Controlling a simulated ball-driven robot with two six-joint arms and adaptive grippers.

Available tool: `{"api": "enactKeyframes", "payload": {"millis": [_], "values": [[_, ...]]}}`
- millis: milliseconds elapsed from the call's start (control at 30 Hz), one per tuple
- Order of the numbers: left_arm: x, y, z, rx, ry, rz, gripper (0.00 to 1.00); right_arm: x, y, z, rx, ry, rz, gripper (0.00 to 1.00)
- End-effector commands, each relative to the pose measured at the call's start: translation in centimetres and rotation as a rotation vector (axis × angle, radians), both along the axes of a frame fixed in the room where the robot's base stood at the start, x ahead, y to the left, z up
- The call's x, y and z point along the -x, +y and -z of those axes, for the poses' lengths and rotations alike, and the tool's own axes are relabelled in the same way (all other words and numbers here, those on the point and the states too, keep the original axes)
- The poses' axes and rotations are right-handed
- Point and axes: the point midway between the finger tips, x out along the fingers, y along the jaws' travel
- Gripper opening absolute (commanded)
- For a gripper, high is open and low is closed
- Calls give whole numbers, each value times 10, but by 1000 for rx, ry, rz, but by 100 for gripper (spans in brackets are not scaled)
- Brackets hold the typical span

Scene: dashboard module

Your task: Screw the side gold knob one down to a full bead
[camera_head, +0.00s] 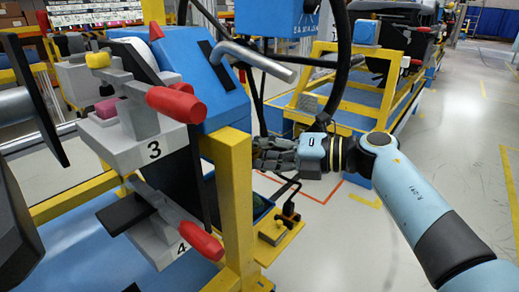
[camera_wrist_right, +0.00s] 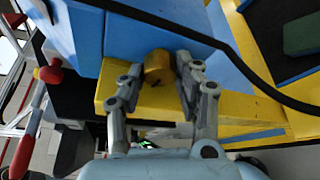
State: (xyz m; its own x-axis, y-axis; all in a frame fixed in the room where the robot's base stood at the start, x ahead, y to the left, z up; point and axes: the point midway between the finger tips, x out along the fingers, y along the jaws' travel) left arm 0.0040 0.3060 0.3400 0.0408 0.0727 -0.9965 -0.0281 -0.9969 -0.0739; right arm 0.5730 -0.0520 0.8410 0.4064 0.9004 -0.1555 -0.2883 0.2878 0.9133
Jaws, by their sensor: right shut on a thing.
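The side gold knob (camera_wrist_right: 158,67) shows in the right wrist view, a short dull-gold cylinder against the side of a blue block (camera_wrist_right: 165,22), above a yellow ledge. My right gripper (camera_wrist_right: 160,72) has one finger on either side of it and is shut on it. In the head view the right gripper (camera_head: 260,153) reaches in from the right behind a yellow post, and the knob is hidden there. How far the knob is screwed in cannot be told. My left gripper is not in view.
A yellow post (camera_head: 233,200) stands just left of my right gripper. Red-handled clamps (camera_head: 175,104) marked 3 and 4 are on the left. A black cable (camera_wrist_right: 235,60) crosses the right wrist view near the fingers. Open floor (camera_head: 330,240) lies below the right arm.

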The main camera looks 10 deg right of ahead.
Motion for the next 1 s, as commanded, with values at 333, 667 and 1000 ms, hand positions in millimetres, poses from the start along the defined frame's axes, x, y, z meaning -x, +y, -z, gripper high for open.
{"api": "enactKeyframes", "payload": {"millis": [333,667,1000], "values": [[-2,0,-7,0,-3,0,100,0,-1,1,-180,183,0,0],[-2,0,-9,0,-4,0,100,0,-1,2,-290,293,1,0],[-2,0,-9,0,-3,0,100,0,-1,2,-317,320,2,0]]}}
